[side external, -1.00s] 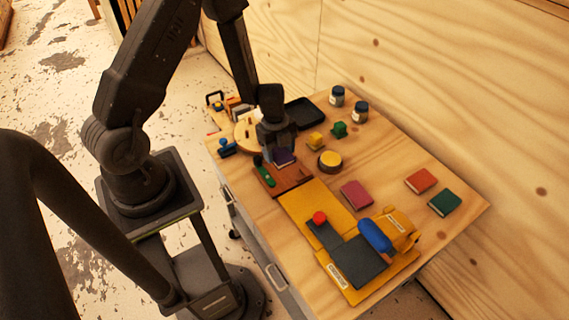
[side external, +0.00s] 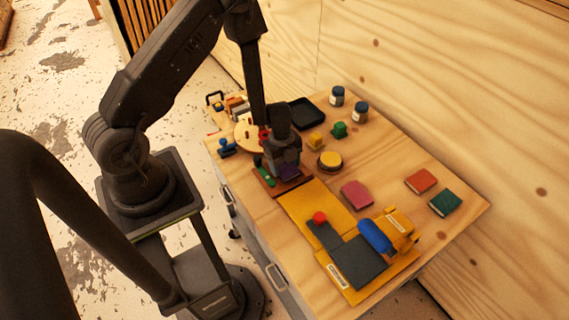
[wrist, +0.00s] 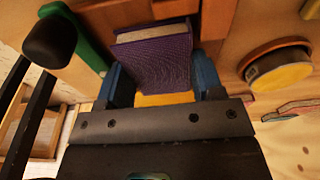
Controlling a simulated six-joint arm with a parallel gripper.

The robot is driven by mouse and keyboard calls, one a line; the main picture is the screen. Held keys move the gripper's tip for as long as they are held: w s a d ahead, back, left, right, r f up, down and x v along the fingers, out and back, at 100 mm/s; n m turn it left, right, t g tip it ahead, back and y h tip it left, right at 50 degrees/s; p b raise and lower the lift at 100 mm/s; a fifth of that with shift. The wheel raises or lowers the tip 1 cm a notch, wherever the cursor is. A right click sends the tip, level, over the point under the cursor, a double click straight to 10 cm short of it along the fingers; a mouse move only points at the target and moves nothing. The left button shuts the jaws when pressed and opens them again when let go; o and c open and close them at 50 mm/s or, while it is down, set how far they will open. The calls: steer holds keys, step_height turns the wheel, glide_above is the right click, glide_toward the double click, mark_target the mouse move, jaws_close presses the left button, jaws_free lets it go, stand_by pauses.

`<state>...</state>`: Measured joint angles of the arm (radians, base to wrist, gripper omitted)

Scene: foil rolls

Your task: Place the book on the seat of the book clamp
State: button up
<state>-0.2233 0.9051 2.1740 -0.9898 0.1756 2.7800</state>
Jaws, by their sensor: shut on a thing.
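The purple book (side external: 290,172) is in my gripper (side external: 284,168), over the brown wooden book clamp (side external: 265,189) at the table's left. In the wrist view the book (wrist: 155,62) sits between the two blue fingers, its pale page edge facing up in the picture. Brown wood of the clamp (wrist: 216,20) shows behind and beside it. The clamp's green bar (side external: 265,176) and black knob (wrist: 49,41) are left of the book. My gripper hides much of the seat, and I cannot tell whether the book touches it.
A yellow press (side external: 303,206) with a dark plate and blue roller stands in front right. A round yellow-topped tin (side external: 330,161) is right of the clamp. Pink (side external: 356,194), orange (side external: 420,181) and green books (side external: 445,202) lie farther right, with bare table between.

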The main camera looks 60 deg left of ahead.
steer(key=shift+f, duration=0.1)
steer(key=o, duration=0.7)
steer(key=shift+c, duration=0.2)
steer(key=s+d+r+n+t, duration=0.1)
steer(key=r+n, duration=0.1)
steer(key=r, duration=0.7)
steer(key=s+d+r+n+t+y, duration=0.1)
steer(key=r+n, duration=0.2)
steer(key=r, duration=0.7)
steer(key=s+d+r+n, duration=0.1)
steer(key=d+r+n, duration=0.1)
steer(key=r, duration=0.7)
steer(key=s+d+r+n+t, duration=0.3)
steer(key=s+r+n, duration=0.7)
steer(key=s+n, duration=0.1)
steer(key=shift+s+d+r+t+y, duration=0.2)
steer(key=shift+s+d+t+y, duration=0.15)
steer(key=shift+s, duration=0.25)
